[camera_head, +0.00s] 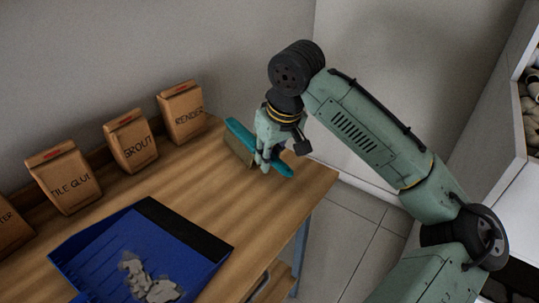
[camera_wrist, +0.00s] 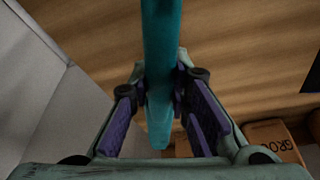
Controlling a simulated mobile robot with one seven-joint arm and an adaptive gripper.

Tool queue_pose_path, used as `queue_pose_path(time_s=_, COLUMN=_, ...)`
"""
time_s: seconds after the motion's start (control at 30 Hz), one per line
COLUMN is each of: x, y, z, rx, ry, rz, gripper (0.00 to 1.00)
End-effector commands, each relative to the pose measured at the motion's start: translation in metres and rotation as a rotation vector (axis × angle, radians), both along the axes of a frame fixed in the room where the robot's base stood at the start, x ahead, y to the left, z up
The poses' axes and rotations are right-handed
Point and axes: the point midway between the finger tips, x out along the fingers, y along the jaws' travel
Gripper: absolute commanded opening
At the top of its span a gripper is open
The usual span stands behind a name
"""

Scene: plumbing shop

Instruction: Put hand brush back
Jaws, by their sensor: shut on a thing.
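The hand brush (camera_head: 239,134) has a teal back and handle and tan bristles. In the head view it is at the right end of the wooden workbench, near the back wall. My gripper (camera_head: 265,165) is shut on it from above. In the wrist view the teal brush handle (camera_wrist: 157,60) runs between the purple-padded fingers of my gripper (camera_wrist: 160,115). The bristles are close to the bench top; I cannot tell whether they touch it.
A blue dustpan (camera_head: 100,252) with grey rubble (camera_head: 150,282) lies on the workbench (camera_head: 190,195). Paper bags labelled tile glue (camera_head: 64,180), grout (camera_head: 131,142) and render (camera_head: 182,113) stand along the wall. White shelving (camera_head: 490,130) is at the far right. The bench between dustpan and brush is clear.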

Motion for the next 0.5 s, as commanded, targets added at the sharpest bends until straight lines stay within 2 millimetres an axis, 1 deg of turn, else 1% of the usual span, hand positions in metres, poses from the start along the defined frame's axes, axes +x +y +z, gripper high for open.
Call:
queue_pose_path(time_s=0.2, x=0.0002, y=0.0000, z=0.0005, rx=0.001, ry=-0.001, rz=0.000, gripper=0.00)
queue_pose_path(time_s=0.23, x=0.0002, y=0.0000, z=0.0005, rx=0.001, ry=-0.001, rz=0.000, gripper=0.19)
queue_pose_path(time_s=0.5, x=0.0001, y=0.0000, z=0.0003, rx=0.001, ry=-0.001, rz=0.000, gripper=0.37)
